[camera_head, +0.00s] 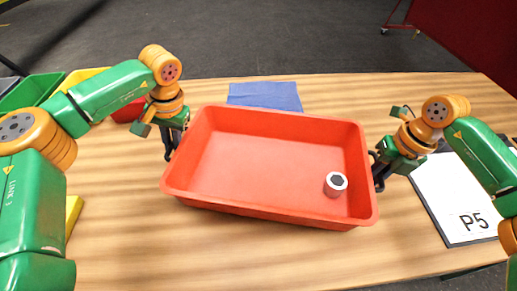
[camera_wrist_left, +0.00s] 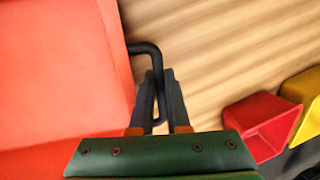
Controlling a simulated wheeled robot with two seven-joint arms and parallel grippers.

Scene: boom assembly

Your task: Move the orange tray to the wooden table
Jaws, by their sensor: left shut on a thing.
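The orange tray (camera_head: 270,160) is over the wooden table (camera_head: 230,255), slightly tilted in the picture; I cannot tell whether it touches the tabletop. My left gripper (camera_head: 170,148) is at the tray's left end. In the left wrist view my left gripper (camera_wrist_left: 160,88) is shut on the black handle (camera_wrist_left: 148,48) beside the orange tray wall (camera_wrist_left: 112,50). My right gripper (camera_head: 379,172) is at the tray's right end, its fingers partly hidden, so its closure is unclear.
A blue cloth (camera_head: 265,95) lies behind the tray. A white board marked P5 (camera_head: 463,205) lies at the right. Green (camera_head: 32,92), yellow and red bins (camera_wrist_left: 262,122) stand at the left. The table front is clear.

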